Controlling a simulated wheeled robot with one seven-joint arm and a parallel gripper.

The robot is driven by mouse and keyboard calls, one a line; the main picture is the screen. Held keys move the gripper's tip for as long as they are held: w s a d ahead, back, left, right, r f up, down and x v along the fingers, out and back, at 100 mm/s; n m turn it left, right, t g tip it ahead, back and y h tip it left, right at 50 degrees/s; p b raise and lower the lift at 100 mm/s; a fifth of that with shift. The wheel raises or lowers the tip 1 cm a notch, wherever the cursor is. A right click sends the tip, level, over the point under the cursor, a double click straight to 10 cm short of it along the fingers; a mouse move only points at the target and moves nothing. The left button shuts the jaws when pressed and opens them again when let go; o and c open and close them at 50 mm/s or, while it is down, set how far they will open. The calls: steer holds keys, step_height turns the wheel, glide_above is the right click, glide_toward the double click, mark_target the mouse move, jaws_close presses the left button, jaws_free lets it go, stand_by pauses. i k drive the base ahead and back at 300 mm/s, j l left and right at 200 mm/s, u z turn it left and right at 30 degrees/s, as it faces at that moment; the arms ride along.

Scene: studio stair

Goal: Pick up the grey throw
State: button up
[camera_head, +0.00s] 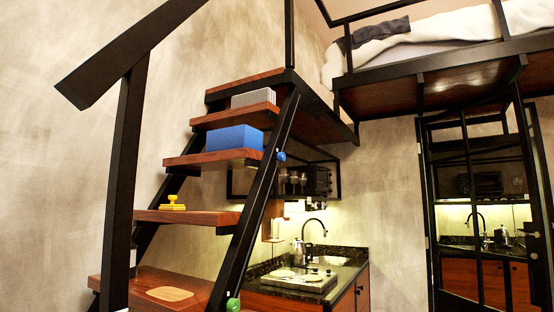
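A folded light-grey item (253,97) with layered edges lies on one of the upper wooden steps; it looks like the grey throw, though it is small at this distance. It lies just above and behind a blue box (226,139) on the step below. A dark grey cloth (378,32) also lies over the white bedding on the loft at the top right. I cannot tell for certain which of the two is the throw. My gripper is not in view.
A wooden stair (190,217) with black rails climbs toward the loft. A yellow object (172,203) sits on a lower step and a flat tan board (168,294) on the lowest visible one. A kitchen counter (340,272) stands right of the stair, beside a black-framed glass door (478,220).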

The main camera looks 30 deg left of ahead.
mark_target(261, 95)
steer(key=i+l+u, duration=0.1)
steer(key=i+u, duration=0.35)
steer(key=i+l+u, duration=0.3)
steer(key=u, duration=0.2)
steer(key=i+l+u, duration=0.75)
steer(key=l+u, duration=0.15)
